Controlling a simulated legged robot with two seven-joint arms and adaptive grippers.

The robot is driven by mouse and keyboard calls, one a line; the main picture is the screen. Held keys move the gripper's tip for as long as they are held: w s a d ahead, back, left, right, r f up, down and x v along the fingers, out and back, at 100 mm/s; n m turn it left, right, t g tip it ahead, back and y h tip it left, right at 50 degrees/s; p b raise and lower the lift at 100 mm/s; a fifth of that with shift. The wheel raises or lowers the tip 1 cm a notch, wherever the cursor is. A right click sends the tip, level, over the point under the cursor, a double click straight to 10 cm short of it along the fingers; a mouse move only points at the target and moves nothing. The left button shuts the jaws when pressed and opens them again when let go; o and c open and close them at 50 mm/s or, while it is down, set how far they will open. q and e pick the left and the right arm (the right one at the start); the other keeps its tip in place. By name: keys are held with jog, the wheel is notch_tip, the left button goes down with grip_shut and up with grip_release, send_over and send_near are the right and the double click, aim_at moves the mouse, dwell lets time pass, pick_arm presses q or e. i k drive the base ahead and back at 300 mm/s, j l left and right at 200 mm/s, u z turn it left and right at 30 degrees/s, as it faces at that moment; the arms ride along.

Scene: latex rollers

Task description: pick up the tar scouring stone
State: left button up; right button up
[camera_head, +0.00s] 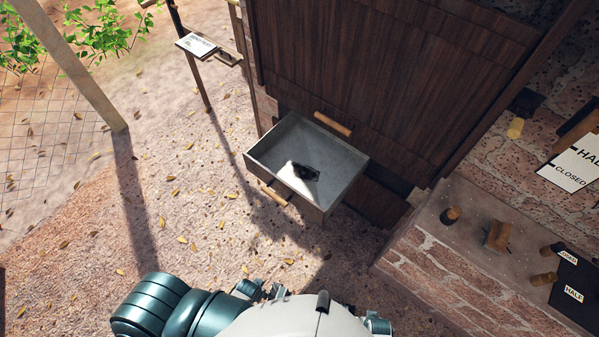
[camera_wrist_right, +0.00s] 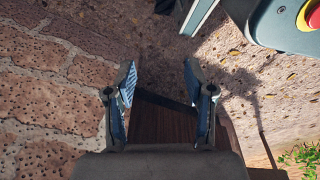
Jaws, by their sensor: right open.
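A small dark lump (camera_head: 305,172), which may be the tar scouring stone, lies on the floor of an open grey metal drawer (camera_head: 262,150) in the head view. A bright sunlit patch surrounds part of it, and its exact shape is hard to tell. My right gripper (camera_wrist_right: 159,80) shows in the right wrist view with its fingers spread apart and nothing between them. Brown wood and a dark strip show behind the fingers. The lump cannot be made out in that view. My left gripper is in neither view.
The drawer juts from a dark wooden cabinet (camera_head: 370,80) and has a wooden handle (camera_head: 273,194). A brick ledge (camera_head: 440,255) at right bears a brown block (camera_head: 497,235), wooden-handled items and labelled dark plates. A post with a sign (camera_head: 196,45) stands at left. Leaf-strewn ground is open.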

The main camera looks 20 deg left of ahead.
aim_at(496, 238)
jog(key=z, duration=1.45)
jog(key=k+j, duration=0.1)
jog(key=j, duration=0.35)
jog(key=k+j, duration=0.1)
jog(key=j, duration=0.3)
